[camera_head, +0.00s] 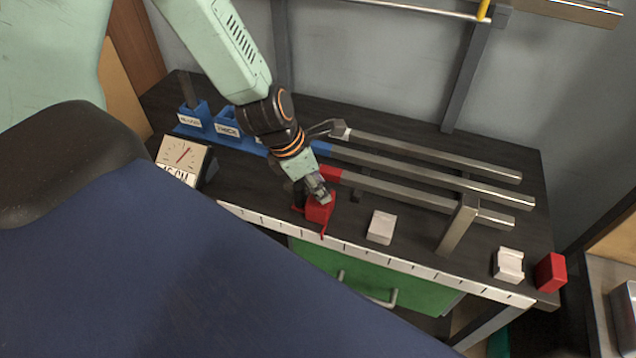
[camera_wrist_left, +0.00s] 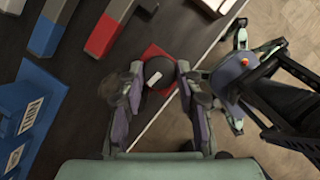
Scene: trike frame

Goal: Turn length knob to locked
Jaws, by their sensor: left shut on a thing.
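The length knob is a dark round knob with a pale mark (camera_wrist_left: 157,76), seen in the left wrist view on a red base (camera_wrist_left: 152,58). In the head view the red block (camera_head: 319,211) sits at the bench's front edge, and my gripper hides the knob there. My left gripper (camera_head: 323,193) reaches down onto it. In the left wrist view its fingers (camera_wrist_left: 160,82) stand on either side of the knob and are shut on it. I cannot read the mark's setting.
A dial box (camera_head: 184,160) and blue labelled blocks (camera_head: 227,122) stand to the left. Metal bars (camera_head: 430,170) lie behind and right. A white block (camera_head: 382,227), another white block (camera_head: 508,265) and a red block (camera_head: 550,272) sit along the ruled front edge. A dark blue surface fills the foreground.

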